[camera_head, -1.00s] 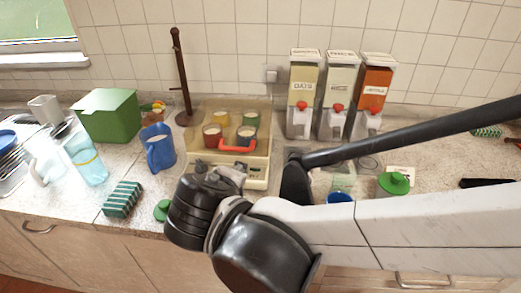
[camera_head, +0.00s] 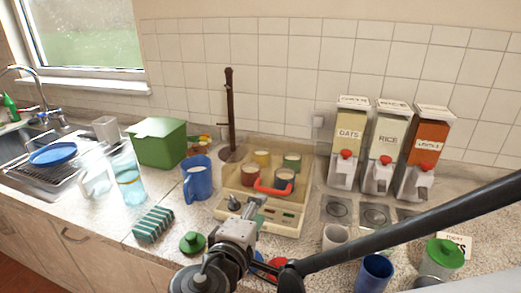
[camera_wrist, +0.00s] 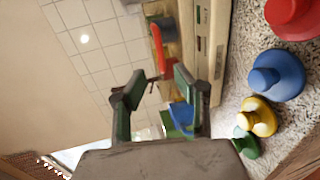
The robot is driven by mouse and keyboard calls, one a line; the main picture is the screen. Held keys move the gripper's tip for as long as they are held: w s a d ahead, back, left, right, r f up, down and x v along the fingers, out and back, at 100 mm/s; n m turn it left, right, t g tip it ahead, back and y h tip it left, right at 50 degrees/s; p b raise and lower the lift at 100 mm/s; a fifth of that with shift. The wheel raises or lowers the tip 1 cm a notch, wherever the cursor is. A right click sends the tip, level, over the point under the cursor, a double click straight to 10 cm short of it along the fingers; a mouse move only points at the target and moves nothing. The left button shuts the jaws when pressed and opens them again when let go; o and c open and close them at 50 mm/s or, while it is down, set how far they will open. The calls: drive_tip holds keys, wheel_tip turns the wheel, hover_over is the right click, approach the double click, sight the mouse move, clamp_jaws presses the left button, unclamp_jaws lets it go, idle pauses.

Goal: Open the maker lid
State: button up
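The cream maker (camera_head: 262,218) stands on the counter with several coloured jars inside. Its clear lid (camera_head: 262,146) appears closed over them. The lid's red handle (camera_head: 273,189) faces the front. In the wrist view the maker (camera_wrist: 216,60) is turned sideways and the red handle (camera_wrist: 158,52) shows beyond the fingertips. My gripper (camera_head: 240,207) is in front of the maker, below and left of the handle in the picture. In the wrist view my gripper (camera_wrist: 152,90) has its two green-padded fingers apart, with nothing held between them. I see no contact with the handle.
A blue jug (camera_head: 197,179) and green box (camera_head: 158,143) stand left of the maker. Three dispensers (camera_head: 385,150) stand right. Loose lids, green (camera_head: 192,243), red (camera_wrist: 292,16), blue (camera_wrist: 276,74) and yellow (camera_wrist: 257,117), lie in front. A striped sponge (camera_head: 153,224) lies front left.

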sight(271, 192)
drive_tip(key=b+x, duration=0.1)
drive_tip(key=x, duration=0.9)
drive_tip(key=shift+w, duration=0.1)
drive_tip(key=shift+c, duration=0.5)
clamp_jaws()
